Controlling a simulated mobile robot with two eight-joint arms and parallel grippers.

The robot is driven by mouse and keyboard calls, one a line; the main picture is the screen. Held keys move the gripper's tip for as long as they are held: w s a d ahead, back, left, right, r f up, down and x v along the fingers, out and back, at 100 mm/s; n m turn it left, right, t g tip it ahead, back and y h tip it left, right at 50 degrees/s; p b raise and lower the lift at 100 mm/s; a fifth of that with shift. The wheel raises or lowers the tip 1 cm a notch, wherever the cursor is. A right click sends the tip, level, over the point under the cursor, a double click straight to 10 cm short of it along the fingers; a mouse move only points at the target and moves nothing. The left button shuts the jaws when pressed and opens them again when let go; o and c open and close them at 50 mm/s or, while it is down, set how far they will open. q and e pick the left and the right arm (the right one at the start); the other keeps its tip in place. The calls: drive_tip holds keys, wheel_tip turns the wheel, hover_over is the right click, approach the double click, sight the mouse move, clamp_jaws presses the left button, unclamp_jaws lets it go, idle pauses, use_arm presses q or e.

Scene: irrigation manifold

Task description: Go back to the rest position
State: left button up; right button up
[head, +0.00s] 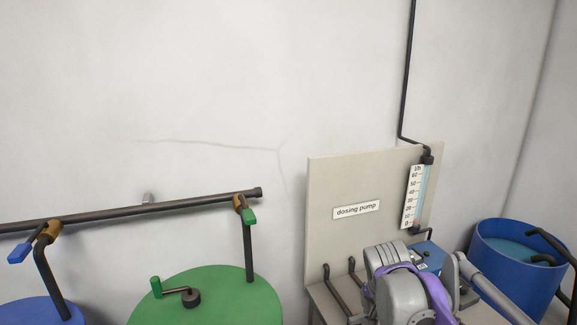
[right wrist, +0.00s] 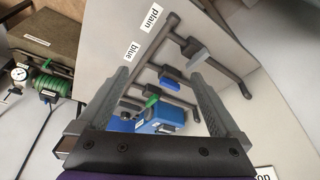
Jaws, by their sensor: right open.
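My right arm (head: 405,293), grey with a purple band, is folded low in the head view, in front of the dosing pump board (head: 330,240). Its fingertips cannot be made out there. In the right wrist view my right gripper (right wrist: 161,75) has its two dark fingers spread wide with nothing held between them. Beyond the fingers are dark pipes with a blue-handled valve (right wrist: 170,85) and a grey-handled valve (right wrist: 193,52), apart from the fingers. My left gripper is in neither view.
A green tank (head: 225,300) and a blue tank (head: 25,312) stand at the lower left under a dark wall pipe (head: 130,211). An open blue barrel (head: 500,265) stands at right. A gauge (right wrist: 19,74) and green coil (right wrist: 50,83) show in the wrist view.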

drive_tip(key=s+a+f+n+t+y, duration=0.1)
drive_tip(key=s+f+n, duration=0.3)
drive_tip(key=s, duration=0.7)
drive_tip(key=s+a+f+n+t+y, duration=0.1)
drive_tip(key=s+a+f+n, duration=0.2)
drive_tip(key=s+f, duration=0.5)
drive_tip(key=s+n, duration=0.1)
drive_tip(key=s, duration=0.2)
drive_tip(key=shift+s+a+n+y, duration=0.15)
drive_tip(key=shift+n+y, duration=0.15)
